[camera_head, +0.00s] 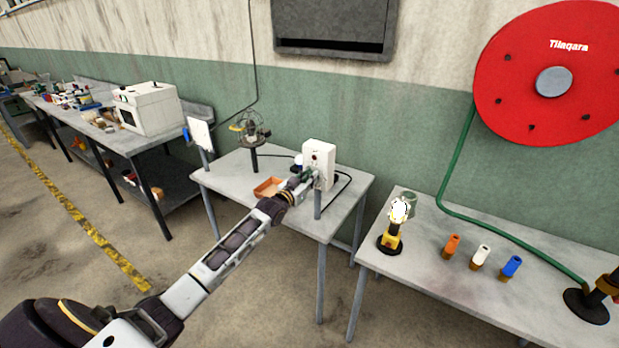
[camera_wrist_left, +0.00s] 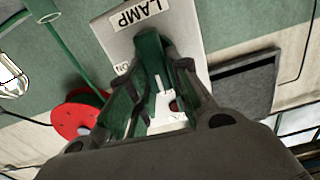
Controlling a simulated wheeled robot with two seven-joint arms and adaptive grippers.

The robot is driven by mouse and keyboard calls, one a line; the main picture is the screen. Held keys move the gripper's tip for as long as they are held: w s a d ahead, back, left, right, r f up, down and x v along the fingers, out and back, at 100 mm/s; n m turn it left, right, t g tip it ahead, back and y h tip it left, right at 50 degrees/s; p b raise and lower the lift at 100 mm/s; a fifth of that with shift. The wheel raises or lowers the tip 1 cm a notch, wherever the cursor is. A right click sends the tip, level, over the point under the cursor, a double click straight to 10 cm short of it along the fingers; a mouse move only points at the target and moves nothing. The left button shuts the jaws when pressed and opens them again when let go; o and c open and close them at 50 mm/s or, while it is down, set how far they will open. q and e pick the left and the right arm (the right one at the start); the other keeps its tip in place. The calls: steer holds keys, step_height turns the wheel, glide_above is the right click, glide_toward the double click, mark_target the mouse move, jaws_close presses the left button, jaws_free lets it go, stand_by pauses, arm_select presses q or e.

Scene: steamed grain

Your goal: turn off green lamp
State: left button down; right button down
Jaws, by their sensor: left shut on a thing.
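A white box (camera_head: 318,160) stands upright on the middle table. In the left wrist view the box (camera_wrist_left: 190,30) carries a label reading "LAMP" and a partly covered label that seems to read "ON". My left gripper (camera_head: 307,177) is at the front of this box. Its green-padded fingers, seen in the left wrist view (camera_wrist_left: 165,80), are shut on a small pale switch (camera_wrist_left: 160,84) on the box. The fingers hide part of the switch, so its position is unclear. A caged lamp (camera_head: 250,127) stands on the same table; its light state is unclear. My right gripper is out of view.
An orange tray (camera_head: 268,188) lies left of the box. A red hose reel (camera_head: 510,90) hangs on the wall. The floor to the left is clear.

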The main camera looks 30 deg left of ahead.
arm_select(q)
steer(key=shift+a+n, duration=0.1)
steer(key=shift+n, duration=0.4)
steer(key=c, duration=1.3)
jaws_free()
steer(key=shift+s+a, duration=0.15)
steer(key=shift+s, duration=1.85)
steer(key=shift+s+a, duration=0.15)
steer(key=shift+s, duration=1.85)
steer(key=shift+s+a, duration=0.15)
steer(key=shift+s, duration=1.85)
steer(key=shift+f, duration=0.1)
